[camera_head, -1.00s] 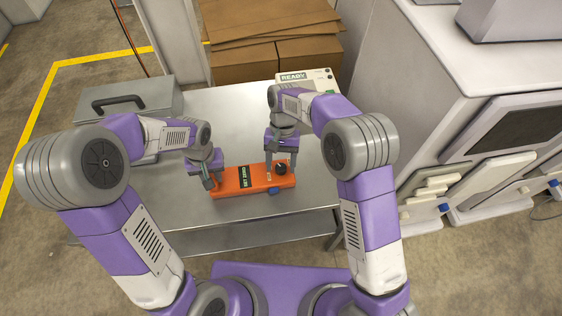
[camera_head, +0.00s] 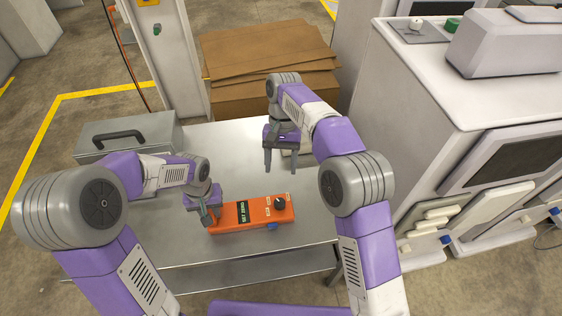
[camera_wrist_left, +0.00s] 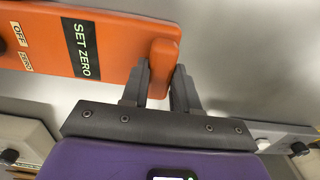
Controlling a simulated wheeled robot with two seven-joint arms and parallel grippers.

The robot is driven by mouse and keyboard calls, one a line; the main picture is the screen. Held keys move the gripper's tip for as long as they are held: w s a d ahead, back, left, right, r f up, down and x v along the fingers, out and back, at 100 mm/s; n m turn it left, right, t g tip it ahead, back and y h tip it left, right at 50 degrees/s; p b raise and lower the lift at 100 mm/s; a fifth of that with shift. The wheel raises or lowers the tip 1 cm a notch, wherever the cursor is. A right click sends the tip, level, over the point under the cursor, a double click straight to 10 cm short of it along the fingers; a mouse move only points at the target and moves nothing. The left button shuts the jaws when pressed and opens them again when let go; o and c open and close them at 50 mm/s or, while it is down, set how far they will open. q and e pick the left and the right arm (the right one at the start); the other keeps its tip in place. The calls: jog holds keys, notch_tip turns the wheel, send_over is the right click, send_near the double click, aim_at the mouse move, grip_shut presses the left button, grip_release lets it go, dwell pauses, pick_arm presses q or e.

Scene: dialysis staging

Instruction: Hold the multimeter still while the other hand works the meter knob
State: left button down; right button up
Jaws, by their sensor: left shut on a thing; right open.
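The orange multimeter (camera_head: 225,220) lies on the metal table near its front, with a black SET ZERO label and a black knob (camera_head: 280,203) near its right end. My left gripper (camera_head: 208,217) is shut on the multimeter's left end.
A grey case (camera_head: 140,137) with a dark handle stands at the table's back left. A pale box (camera_head: 292,151) is mostly hidden behind my right gripper. Cardboard (camera_head: 270,60) is stacked behind the table (camera_head: 235,135). A large white machine (camera_head: 440,90) stands to the right.

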dwell(0.4)
pick_arm(q)
jog(key=c, duration=0.5)
grip_release()
jog(key=shift+r, duration=0.1)
jog(key=shift+r+p, duration=3.45)
jog(key=shift+r, duration=0.5)
